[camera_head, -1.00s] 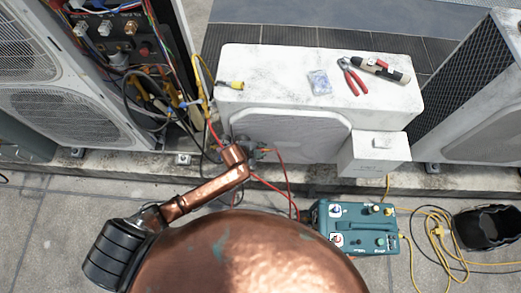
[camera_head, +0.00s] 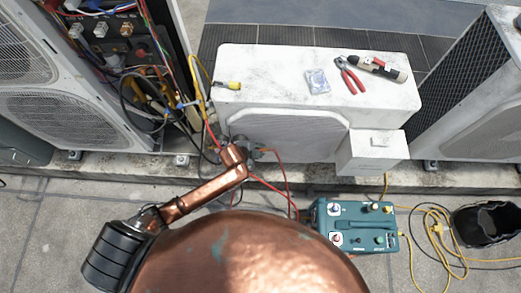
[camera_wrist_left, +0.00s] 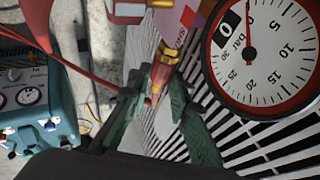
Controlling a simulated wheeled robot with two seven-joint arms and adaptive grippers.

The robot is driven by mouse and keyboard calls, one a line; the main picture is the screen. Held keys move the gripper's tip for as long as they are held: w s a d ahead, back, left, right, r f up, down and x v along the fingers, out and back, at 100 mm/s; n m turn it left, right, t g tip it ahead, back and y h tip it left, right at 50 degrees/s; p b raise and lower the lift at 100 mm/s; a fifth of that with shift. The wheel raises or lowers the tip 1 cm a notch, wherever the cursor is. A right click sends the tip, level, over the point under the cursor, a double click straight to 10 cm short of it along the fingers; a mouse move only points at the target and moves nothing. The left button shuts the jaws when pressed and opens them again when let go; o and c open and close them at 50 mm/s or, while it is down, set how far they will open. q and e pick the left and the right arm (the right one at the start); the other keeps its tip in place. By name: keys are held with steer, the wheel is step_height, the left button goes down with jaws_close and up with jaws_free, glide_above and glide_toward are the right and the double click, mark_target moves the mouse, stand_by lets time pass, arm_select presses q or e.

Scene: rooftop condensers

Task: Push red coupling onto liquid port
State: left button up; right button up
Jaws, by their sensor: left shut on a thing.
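My copper-coloured left arm reaches to the near left face of the white condenser (camera_head: 290,140). My left gripper (camera_head: 258,152) is small and partly hidden behind its wrist there. In the left wrist view, its green fingers (camera_wrist_left: 150,103) are shut on the red coupling (camera_wrist_left: 161,76), a slim red and brass fitting. The coupling is tilted, its upper end close under red and brass parts. I cannot tell whether it touches the liquid port, which I cannot make out clearly. A round gauge (camera_wrist_left: 262,50) with a red rim is close on the right. My right gripper is not in view.
A teal machine (camera_head: 350,228) with hoses stands on the paving. Red-handled pliers (camera_head: 350,75) and a dark-and-pale tool (camera_head: 380,68) lie on the condenser top. An open unit with wires (camera_head: 135,60) stands left.

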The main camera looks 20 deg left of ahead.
arm_select(q)
steer(key=shift+w+d, duration=0.1)
steer(key=shift+d, duration=0.25)
jaws_close()
stand_by(0.3)
steer(key=shift+w+d+p, duration=0.25)
steer(key=shift+w+d, duration=0.05)
steer(key=shift+d, duration=0.65)
steer(key=shift+w+d+p, duration=0.2)
steer(key=shift+w+d, duration=0.05)
steer(key=shift+d, duration=0.7)
steer(key=shift+o, duration=1.9)
jaws_free()
jaws_close()
